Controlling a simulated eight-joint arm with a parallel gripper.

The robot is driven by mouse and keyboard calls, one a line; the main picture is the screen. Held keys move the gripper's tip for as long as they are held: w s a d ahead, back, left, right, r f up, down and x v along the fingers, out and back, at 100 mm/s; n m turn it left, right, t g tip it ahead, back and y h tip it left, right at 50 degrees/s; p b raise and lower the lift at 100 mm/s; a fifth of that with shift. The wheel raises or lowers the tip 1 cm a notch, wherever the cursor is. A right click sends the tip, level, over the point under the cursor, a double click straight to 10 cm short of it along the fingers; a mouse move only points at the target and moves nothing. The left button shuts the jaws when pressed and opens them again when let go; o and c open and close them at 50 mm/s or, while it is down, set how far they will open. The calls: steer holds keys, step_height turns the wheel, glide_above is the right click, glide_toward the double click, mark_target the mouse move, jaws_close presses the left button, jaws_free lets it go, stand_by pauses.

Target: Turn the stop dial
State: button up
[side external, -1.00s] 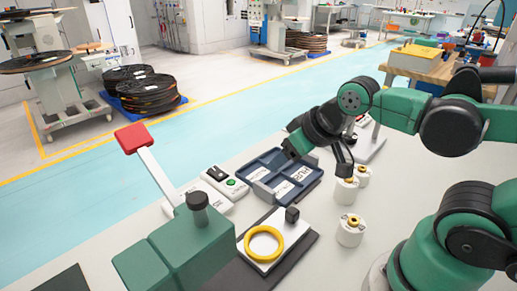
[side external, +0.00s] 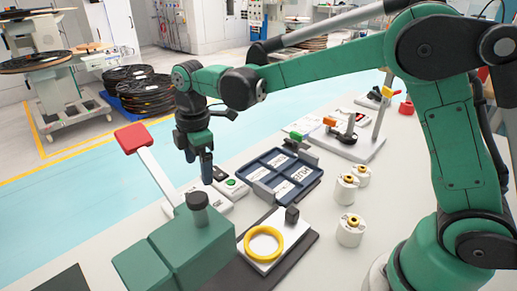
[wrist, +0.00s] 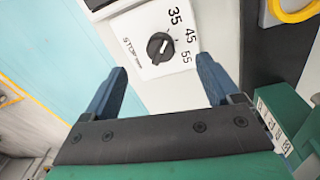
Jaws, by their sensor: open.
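The stop dial (wrist: 159,47) is a round black knob with a pale mark, on a white plate printed STOP, 35, 45 and 55. In the wrist view it lies ahead of and between my two blue fingers, with white plate visible around it. My gripper (wrist: 162,64) is open and empty, and its fingers appear apart from the knob. In the side external view my gripper (side external: 207,172) points down above the white control boxes, behind the green housing. It partly covers those boxes, and I cannot make out the dial there. Which way the knob's mark points is hard to tell.
The green housing (side external: 185,250) with a black knob stands close in front. A red-topped lever (side external: 133,138) rises at left. A blue compartment tray (side external: 283,178) and a yellow ring (side external: 263,244) on a white block lie to the right. A green button (side external: 231,182) is close by.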

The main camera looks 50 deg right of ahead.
mark_target(195, 194)
steer(key=shift+w+a+f+n+g, duration=0.25)
steer(key=shift+a+f+n, duration=0.1)
steer(key=shift+f+n, duration=0.15)
steer(key=shift+w+a+f+n+g, duration=0.2)
steer(key=shift+a+f+n, duration=0.1)
steer(key=shift+f+n, duration=0.15)
steer(key=shift+f, duration=3)
jaws_close()
